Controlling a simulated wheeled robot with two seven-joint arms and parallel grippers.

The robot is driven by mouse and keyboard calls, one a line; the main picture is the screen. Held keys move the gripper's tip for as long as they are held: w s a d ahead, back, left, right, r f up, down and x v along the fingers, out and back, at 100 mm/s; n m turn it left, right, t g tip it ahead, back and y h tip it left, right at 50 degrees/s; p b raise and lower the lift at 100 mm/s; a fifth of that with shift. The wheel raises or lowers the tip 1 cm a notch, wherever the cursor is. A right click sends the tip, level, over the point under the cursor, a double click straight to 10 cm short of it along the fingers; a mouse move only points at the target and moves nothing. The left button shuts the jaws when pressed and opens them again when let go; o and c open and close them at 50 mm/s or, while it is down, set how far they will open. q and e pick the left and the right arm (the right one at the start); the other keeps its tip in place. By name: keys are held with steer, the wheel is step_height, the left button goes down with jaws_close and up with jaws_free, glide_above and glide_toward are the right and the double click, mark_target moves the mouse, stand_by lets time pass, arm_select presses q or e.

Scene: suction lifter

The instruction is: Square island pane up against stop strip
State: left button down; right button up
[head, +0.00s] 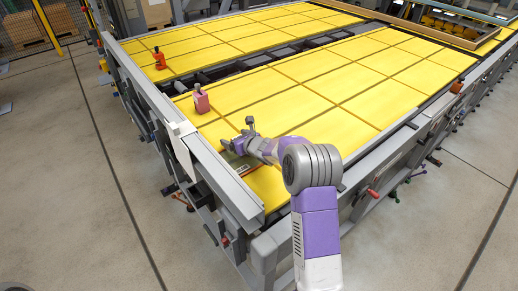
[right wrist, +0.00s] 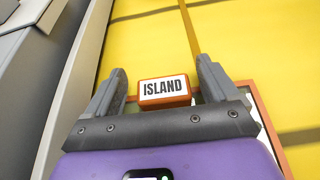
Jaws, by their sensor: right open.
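The pane (head: 245,168) lies on the yellow table near its left front corner, mostly hidden under my right gripper. In the right wrist view its orange-brown edge (right wrist: 270,130) shows at the right. An orange block with a white ISLAND label (right wrist: 164,88) stands at the pane's far side. My right gripper (head: 230,147) is open, its fingers (right wrist: 163,82) on either side of the block with a visible gap at each. A grey rail (head: 215,170) runs along the table's left edge; I cannot tell whether it is the stop strip. My left gripper is not in view.
A pink block-like object (head: 201,101) and an orange-red tool (head: 159,60) stand farther back on the yellow table (head: 330,90). A white plate (head: 181,150) hangs over the left rail. A wooden frame (head: 420,30) lies at the back right.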

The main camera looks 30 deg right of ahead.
steer(key=shift+v, duration=3.8)
